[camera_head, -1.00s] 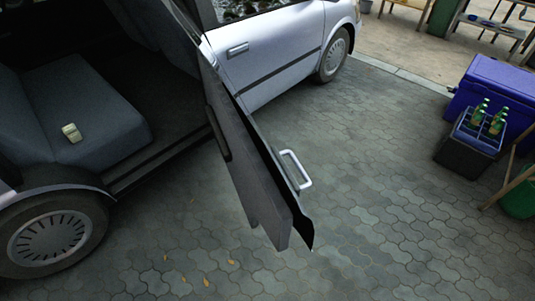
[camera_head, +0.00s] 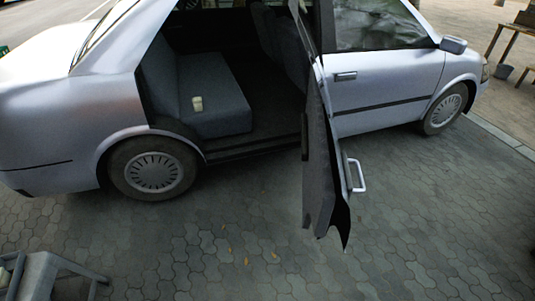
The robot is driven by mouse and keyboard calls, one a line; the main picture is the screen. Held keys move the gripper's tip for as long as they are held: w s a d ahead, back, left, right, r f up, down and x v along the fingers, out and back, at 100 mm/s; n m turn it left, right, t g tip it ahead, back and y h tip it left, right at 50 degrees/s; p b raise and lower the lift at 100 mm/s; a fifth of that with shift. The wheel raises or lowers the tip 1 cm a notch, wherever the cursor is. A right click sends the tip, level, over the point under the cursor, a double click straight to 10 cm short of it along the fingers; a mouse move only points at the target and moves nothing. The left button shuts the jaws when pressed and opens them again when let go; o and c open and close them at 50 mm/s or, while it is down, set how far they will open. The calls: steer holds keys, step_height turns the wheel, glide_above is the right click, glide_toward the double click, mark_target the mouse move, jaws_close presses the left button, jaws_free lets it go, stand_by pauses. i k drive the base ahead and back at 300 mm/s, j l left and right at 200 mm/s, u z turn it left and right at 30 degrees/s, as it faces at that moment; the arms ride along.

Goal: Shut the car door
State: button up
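The car (camera_head: 380,78) is light silver and stands side-on across the upper part of the view. Its rear door (camera_head: 318,165) is swung wide open, sticking out from the car towards me and seen nearly edge-on. The dark inner panel faces left. A pale handle (camera_head: 359,175) stands out from the door's right, outer side. The door opening (camera_head: 258,135) is clear and shows the grey rear seat (camera_head: 212,95). My gripper is not in view.
A small pale item (camera_head: 197,103) lies on the rear seat. Grey paving (camera_head: 430,220) is free to the right of the door and in front of the car. A grey metal frame (camera_head: 45,272) stands at the bottom left. A bucket (camera_head: 503,72) and wooden bench (camera_head: 515,35) are at the top right.

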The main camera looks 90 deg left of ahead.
mark_target(328, 187)
steer(key=i+u, duration=0.15)
steer(key=u, duration=0.25)
steer(key=i+u, duration=0.1)
steer(key=u, duration=0.35)
steer(key=i+l+u, duration=0.1)
steer(key=u, duration=0.3)
steer(key=i+l+u, duration=0.15)
steer(key=u, duration=0.25)
steer(key=i+l+u, duration=0.1)
steer(key=u, duration=0.3)
steer(key=i+l+u, duration=0.2)
steer(key=u, duration=0.15)
steer(key=i+l+u, duration=0.15)
steer(key=l+u, duration=0.2)
steer(key=i+l+u, duration=0.1)
steer(key=l+u, duration=0.25)
steer(key=i+l+u, duration=0.1)
steer(key=l+u, duration=0.25)
steer(key=k+j, duration=0.3)
steer(key=j, duration=0.15)
steer(key=k+j, duration=0.3)
steer(key=k+j+u, duration=0.05)
steer(key=j, duration=0.05)
